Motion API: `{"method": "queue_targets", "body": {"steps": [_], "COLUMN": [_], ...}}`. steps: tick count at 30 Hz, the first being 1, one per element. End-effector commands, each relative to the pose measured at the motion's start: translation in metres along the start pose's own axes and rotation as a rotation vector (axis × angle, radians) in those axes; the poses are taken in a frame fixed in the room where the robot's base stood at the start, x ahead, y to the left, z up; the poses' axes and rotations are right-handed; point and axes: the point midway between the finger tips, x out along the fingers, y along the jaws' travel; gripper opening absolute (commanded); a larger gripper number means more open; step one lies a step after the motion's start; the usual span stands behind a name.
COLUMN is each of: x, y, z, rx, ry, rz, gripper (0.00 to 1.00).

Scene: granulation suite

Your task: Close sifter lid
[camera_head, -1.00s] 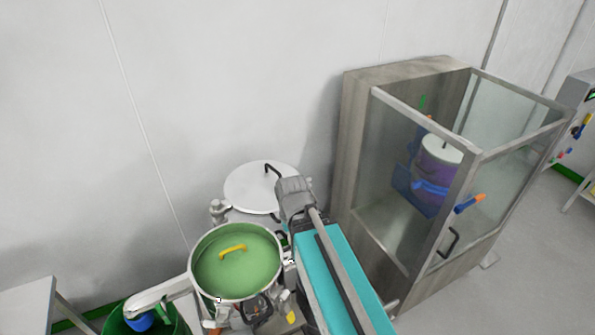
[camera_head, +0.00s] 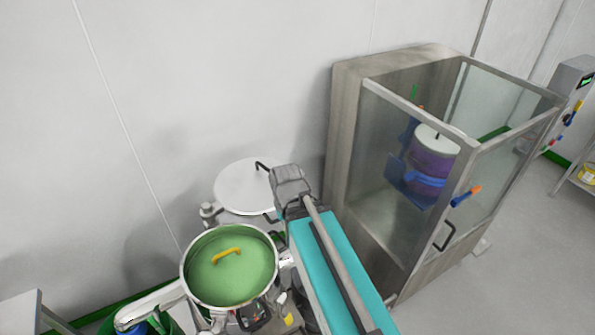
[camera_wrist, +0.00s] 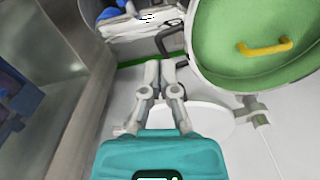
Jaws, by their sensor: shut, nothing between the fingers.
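The sifter is a round steel-rimmed drum (camera_head: 187,284) with a green disc (camera_head: 240,283) and a yellow handle (camera_head: 227,255) inside its rim. The green disc also shows at the upper right of the wrist view (camera_wrist: 225,55). A white round lid (camera_head: 243,190) with dark handles lies open behind the drum. Part of it shows beneath my fingers in the wrist view (camera_wrist: 208,122). My gripper (camera_wrist: 160,68) is shut and empty, to the right of the white lid in the head view. There its fingertips are hidden behind the wrist. I cannot tell whether they touch the lid.
A glass-walled cabinet (camera_head: 345,150) stands close to my arm's right, with a purple drum (camera_head: 431,160) inside. A green bin (camera_head: 172,322) is at the lower left, near a table edge (camera_head: 22,312). The wall is close behind; open floor (camera_head: 530,225) lies right of the cabinet.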

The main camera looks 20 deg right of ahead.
Motion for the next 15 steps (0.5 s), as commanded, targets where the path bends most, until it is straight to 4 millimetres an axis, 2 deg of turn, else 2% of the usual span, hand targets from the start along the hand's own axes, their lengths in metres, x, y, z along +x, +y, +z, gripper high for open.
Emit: {"method": "queue_targets", "body": {"steps": [5,8,11,15], "x": [-0.001,-0.001,-0.003,-0.007], "y": [0.002,0.007,0.016,0.035], "z": [-0.01,-0.03,-0.062,-0.123], "rx": [0.003,0.009,0.022,0.047], "ry": [0.009,0.026,0.057,0.12], "rz": [0.0,-0.001,-0.002,-0.002], "gripper": [0.0,0.0,0.0,0.0]}}
